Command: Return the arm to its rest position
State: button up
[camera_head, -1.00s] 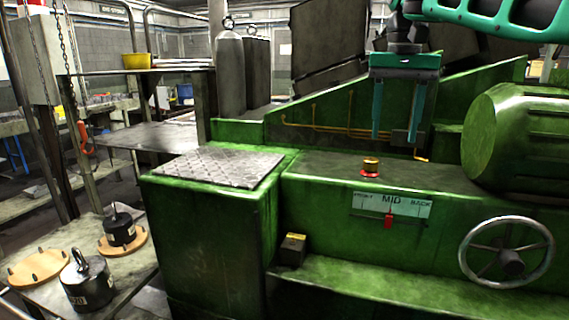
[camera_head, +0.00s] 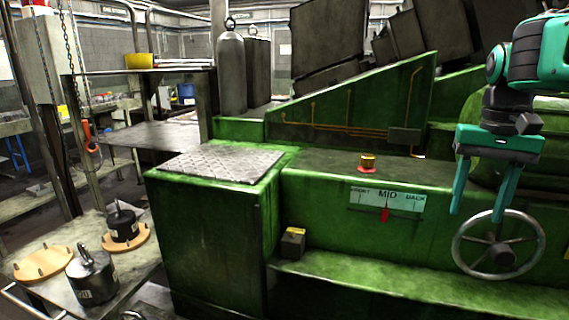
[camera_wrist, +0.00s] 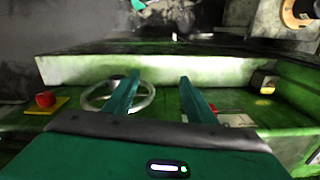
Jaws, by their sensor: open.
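My gripper (camera_head: 478,213) is at the right in the head view, with its two teal fingers pointing down, spread apart and empty. Its left finger hangs in front of the green machine, and its right finger overlaps the rim of the handwheel (camera_head: 457,258). In the wrist view the two fingers (camera_wrist: 160,95) stand apart with nothing between them. The handwheel (camera_wrist: 92,103) shows behind the left finger there. My teal arm comes in from the upper right of the head view.
The green machine (camera_head: 210,240) fills the middle, with a red-and-brass button (camera_head: 367,163) and a FRONT/MID/BACK scale (camera_head: 387,198), its red pointer near MID. A small box (camera_head: 293,242) sits on its ledge. Black weights (camera_head: 92,278) stand on a bench at lower left.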

jog(key=s+d+f+m, duration=0.1)
jog(key=s+d+f, duration=0.2)
jog(key=s+f, duration=1.4)
jog(key=s, duration=0.2)
jog(key=shift+s+d, duration=0.2)
jog(key=shift+s, duration=0.1)
jog(key=shift+w+f, duration=0.3)
jog(key=shift+w, duration=0.3)
